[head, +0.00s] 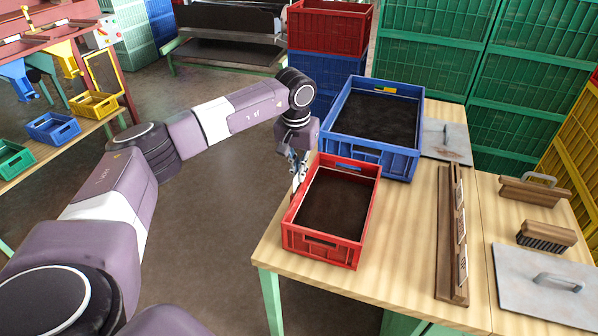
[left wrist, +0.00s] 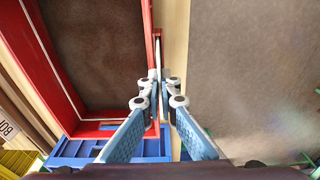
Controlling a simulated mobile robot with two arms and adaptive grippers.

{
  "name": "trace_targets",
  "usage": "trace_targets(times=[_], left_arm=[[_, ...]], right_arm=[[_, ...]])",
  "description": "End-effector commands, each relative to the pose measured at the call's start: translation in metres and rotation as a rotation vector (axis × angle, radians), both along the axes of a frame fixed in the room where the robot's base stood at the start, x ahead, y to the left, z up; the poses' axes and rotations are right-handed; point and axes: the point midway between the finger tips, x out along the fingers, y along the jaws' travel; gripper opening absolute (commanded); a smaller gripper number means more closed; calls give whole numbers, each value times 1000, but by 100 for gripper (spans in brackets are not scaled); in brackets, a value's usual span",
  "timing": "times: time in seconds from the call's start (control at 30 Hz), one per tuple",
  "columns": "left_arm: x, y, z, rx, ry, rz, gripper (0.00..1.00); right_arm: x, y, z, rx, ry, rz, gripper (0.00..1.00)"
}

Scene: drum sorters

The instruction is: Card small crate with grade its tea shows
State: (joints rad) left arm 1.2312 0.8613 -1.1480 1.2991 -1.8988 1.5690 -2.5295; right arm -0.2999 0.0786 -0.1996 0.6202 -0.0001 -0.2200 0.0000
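The small red crate (head: 357,247) stands at the table's left edge, filled with dark tea (head: 336,205); it also fills the left of the left wrist view (left wrist: 75,75). My left gripper (head: 298,172) is at the crate's outer left wall, pointing down. In the left wrist view its fingers (left wrist: 158,82) are close together on a thin, edge-on piece that looks like a card (left wrist: 157,52), beside the red wall. Whether it touches the wall is unclear. More cards (head: 461,229) stand in a wooden rack (head: 443,240) to the right. My right gripper is not in view.
A larger blue crate (head: 367,150) of dark tea stands just behind the red one. Metal lids (head: 515,285), a brush (head: 545,235) and a wooden block (head: 535,192) lie on the right. Green crate stacks (head: 515,115) stand behind. Bare tabletop (head: 405,235) lies between red crate and rack.

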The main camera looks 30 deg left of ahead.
Motion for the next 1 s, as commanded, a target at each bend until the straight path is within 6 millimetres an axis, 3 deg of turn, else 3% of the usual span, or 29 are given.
trace_targets(times=[0.23,0.47,0.77,1.0], left_arm=[[0,0,-1,0,0,0,0],[0,0,-1,0,0,0,24],[0,0,0,0,0,0,25],[0,0,12,0,0,0,25]], right_arm=[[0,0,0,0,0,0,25],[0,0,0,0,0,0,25],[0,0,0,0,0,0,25],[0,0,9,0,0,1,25]])
